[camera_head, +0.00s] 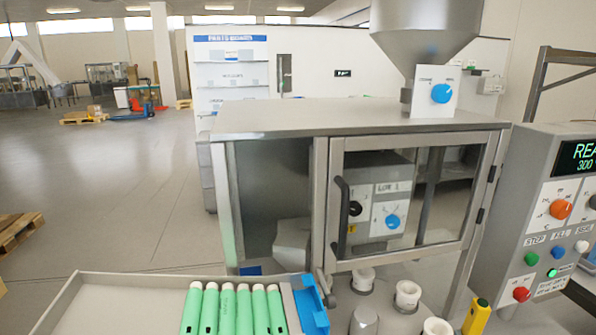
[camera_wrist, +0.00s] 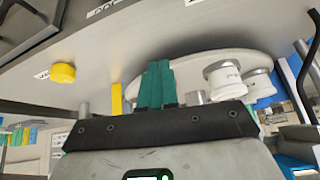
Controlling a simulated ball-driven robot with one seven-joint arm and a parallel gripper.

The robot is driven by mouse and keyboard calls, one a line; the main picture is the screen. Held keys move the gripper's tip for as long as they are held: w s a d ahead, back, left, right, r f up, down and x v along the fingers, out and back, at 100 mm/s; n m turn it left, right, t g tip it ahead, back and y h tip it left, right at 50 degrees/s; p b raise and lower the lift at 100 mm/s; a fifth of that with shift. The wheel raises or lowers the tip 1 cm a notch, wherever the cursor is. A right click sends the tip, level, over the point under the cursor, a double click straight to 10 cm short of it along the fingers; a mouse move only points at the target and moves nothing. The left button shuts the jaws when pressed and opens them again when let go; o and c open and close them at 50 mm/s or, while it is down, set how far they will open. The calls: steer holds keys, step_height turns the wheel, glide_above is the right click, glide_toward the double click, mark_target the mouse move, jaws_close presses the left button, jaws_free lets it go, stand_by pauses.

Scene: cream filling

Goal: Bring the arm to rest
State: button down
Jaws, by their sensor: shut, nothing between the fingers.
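My gripper (camera_wrist: 155,85) shows in the wrist view as teal fingers held together above a dark mount, with nothing between them. The fingers stand clear of the white cups beside them in that picture. In the head view I cannot make out the gripper for certain. There the steel filling machine (camera_head: 350,115) stands in the middle with its glass door (camera_head: 440,195) closed or nearly so. A black handle (camera_head: 341,215) is on the door's left side.
A tray (camera_head: 120,285) with several green tubes (camera_head: 227,308) lies at the front left. White cups (camera_head: 407,294) stand before the machine, near a yellow post (camera_head: 477,315). The control panel (camera_head: 545,210) is at the right. A yellow knob (camera_wrist: 62,73) shows in the wrist view. Open floor lies left.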

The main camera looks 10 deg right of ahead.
steer(key=s+f+g+b, duration=0.5)
steer(key=s+f+b, duration=0.5)
steer(key=f, duration=0.7)
steer(key=s, duration=0.3)
steer(key=shift+a+f+n, duration=0.2)
steer(key=shift+a+n, duration=0.05)
steer(key=shift+n, duration=0.15)
steer(key=shift+s, duration=0.1)
